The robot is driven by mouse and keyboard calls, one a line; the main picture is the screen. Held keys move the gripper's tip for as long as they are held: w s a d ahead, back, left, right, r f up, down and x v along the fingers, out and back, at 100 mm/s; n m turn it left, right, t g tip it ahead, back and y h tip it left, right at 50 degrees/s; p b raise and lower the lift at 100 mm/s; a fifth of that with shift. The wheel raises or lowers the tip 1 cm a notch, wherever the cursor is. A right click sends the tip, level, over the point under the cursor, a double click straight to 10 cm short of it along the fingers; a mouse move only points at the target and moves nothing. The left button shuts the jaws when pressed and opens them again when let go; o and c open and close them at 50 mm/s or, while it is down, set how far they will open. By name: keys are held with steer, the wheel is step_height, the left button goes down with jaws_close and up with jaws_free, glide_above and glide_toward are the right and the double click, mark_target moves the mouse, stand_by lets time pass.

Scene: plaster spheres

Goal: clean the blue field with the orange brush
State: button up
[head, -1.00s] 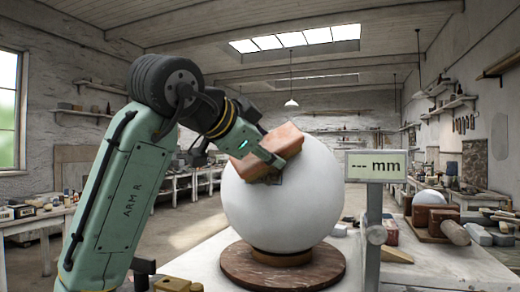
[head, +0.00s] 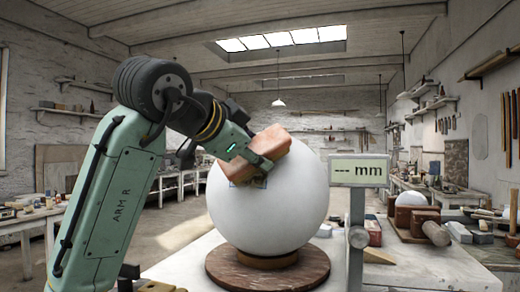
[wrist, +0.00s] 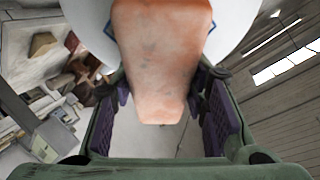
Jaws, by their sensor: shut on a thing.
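A large white plaster sphere (head: 300,205) stands on a round brown base (head: 225,268). The orange brush (head: 272,143), a worn block, is tilted against its upper left front. My gripper (head: 258,160) is shut on the brush. In the wrist view, the brush (wrist: 160,55) lies between the fingers of my gripper (wrist: 162,108) and covers much of the sphere (wrist: 222,35). The blue field (head: 234,183) shows only as bits of thin blue outline below the brush; most is hidden. I cannot tell whether the bristles touch the surface.
A display reading "--- mm" (head: 358,171) stands on a post close to the sphere's right. Blocks and a small white sphere (head: 411,199) lie on the bench behind it. The pale tabletop (head: 400,272) at front right is mostly clear.

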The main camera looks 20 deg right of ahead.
steer(key=shift+a+f, duration=0.3)
steer(key=shift+a, duration=0.2)
steer(key=shift+a+f, duration=0.25)
steer(key=shift+a, duration=0.25)
steer(key=shift+d+r, duration=0.45)
steer(key=shift+d, duration=0.2)
steer(key=shift+d+r, duration=0.35)
steer(key=shift+d, duration=0.3)
steer(key=shift+d+r, duration=0.3)
steer(key=shift+d, duration=0.35)
steer(key=shift+s+a+f, duration=0.1)
steer(key=shift+s+a, duration=0.15)
steer(key=shift+a, duration=0.4)
steer(key=shift+s+a+f, duration=0.1)
steer(key=shift+s+a, duration=0.15)
steer(key=shift+a, duration=0.35)
